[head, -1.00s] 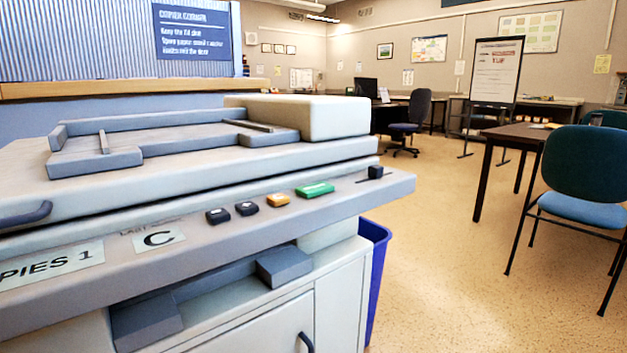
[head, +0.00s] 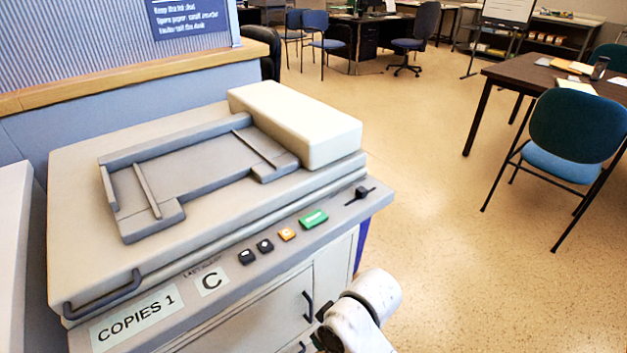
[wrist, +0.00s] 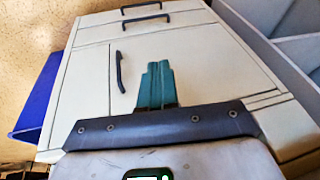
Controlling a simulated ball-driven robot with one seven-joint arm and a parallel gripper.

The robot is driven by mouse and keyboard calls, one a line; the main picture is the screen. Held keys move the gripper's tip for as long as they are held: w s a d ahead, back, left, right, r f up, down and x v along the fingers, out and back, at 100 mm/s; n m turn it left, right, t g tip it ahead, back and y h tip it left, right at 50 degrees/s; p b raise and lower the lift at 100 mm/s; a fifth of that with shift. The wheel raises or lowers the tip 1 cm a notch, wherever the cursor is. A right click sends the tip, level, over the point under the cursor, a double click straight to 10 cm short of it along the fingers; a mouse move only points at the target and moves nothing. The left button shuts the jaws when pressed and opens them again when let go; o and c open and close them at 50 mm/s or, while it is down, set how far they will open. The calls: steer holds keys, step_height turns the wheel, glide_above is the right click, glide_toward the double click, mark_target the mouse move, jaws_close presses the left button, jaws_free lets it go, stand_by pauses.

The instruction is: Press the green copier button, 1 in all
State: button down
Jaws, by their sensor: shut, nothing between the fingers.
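The green copier button (head: 314,219) is on the sloped front panel of the grey copier (head: 225,262), right of an orange button (head: 287,235) and two black buttons (head: 255,249). Nothing covers it in the head view. In the wrist view, my gripper (wrist: 157,66) shows as two teal fingers pressed together, empty, in front of the pale cabinet (wrist: 200,60) with dark handles. In the head view my white arm is low, in front of the copier's right front, below the panel. The green button does not show in the wrist view.
A label reading COPIES 1 (head: 137,321) and a C label (head: 211,281) are on the panel. A dark slider (head: 361,193) is right of the green button. A blue bin (wrist: 38,105) stands beside the cabinet. Open floor lies right, before a table and blue chair (head: 573,135).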

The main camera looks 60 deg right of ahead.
steer(key=w+d+r+t+p, duration=0.1)
steer(key=w+r+p, duration=0.1)
steer(key=r+p, duration=0.6)
steer(key=w+d+r+m+t+p, duration=0.1)
steer(key=w+r+p, duration=0.1)
steer(key=r+p, duration=0.6)
steer(key=w+d+r+p, duration=0.25)
steer(key=r+p, duration=0.25)
steer(key=r, duration=0.6)
steer(key=w+d+r+m+t+y+p, duration=0.1)
steer(key=w+d+r+m+t+p, duration=0.1)
steer(key=d+r, duration=0.4)
steer(key=shift+w+d+t+y, duration=0.4)
steer(key=shift+w+d, duration=0.3)
steer(key=shift+d, duration=0.05)
steer(key=shift+f, duration=0.2)
steer(key=b, duration=0.7)
glide_above(319, 218)
step_height(319, 218, down, 7)
steer(key=shift+r, duration=0.2)
steer(key=shift+f, duration=1)
